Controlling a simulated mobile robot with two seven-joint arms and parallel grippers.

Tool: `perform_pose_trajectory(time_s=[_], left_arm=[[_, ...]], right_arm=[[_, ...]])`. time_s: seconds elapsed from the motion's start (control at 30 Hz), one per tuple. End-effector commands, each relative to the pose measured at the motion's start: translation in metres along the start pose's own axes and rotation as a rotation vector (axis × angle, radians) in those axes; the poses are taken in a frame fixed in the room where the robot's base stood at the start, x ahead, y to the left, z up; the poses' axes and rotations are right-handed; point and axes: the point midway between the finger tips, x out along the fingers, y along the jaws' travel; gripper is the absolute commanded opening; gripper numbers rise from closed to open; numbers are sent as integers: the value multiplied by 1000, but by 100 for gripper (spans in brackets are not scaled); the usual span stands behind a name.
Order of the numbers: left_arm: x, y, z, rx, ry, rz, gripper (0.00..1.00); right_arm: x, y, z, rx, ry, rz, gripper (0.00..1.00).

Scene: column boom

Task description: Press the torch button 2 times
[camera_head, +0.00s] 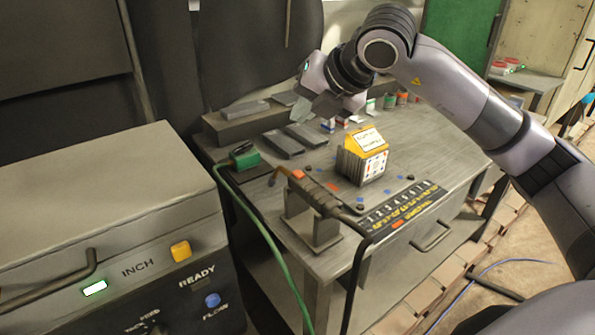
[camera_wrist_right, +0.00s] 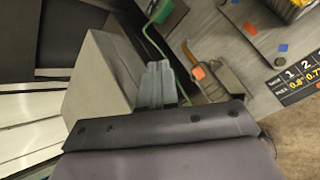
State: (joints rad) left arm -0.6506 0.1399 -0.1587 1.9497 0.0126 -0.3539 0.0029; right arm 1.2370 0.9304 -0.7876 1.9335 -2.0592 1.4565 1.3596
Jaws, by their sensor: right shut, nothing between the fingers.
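The torch (camera_head: 318,192) is a dark, ribbed handle lying on a small stand (camera_head: 325,232) near the table's front left. Its orange button (camera_head: 297,174) sits on top near the torch's head end. In the right wrist view, the orange button (camera_wrist_right: 199,73) shows right of the fingers, with part of the torch (camera_wrist_right: 228,82) beside it. My right gripper (camera_head: 318,107) is above the back of the table, apart from the torch and behind it in the head view. Its grey fingers (camera_wrist_right: 157,82) are closed together and empty. My left gripper is not in view.
A yellow-topped block (camera_head: 366,145) stands mid-table. Dark flat bars (camera_head: 283,144) lie behind. A green clamp (camera_head: 243,156) with a green cable is at the table's left edge. A numbered strip (camera_head: 402,205) lies at the front. A grey machine (camera_head: 110,210) with a yellow button stands at left.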

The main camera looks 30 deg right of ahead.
Motion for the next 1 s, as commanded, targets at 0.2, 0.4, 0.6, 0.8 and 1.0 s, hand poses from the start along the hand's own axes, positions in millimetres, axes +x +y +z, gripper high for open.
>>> perform_pose_trajectory(time_s=[0.2, 0.4, 0.6, 0.8, 1.0], left_arm=[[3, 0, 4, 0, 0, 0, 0], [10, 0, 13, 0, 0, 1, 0], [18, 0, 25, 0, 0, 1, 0], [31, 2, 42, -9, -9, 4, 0], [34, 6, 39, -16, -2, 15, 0]], right_arm=[[5, -4, -4, 0, 1, 0, 0], [19, -15, -14, -1, 2, -2, 0], [39, -29, -29, -1, 2, -1, 0], [57, -41, -42, 0, 2, 1, 0], [62, -45, -46, 0, 1, 2, 0]])
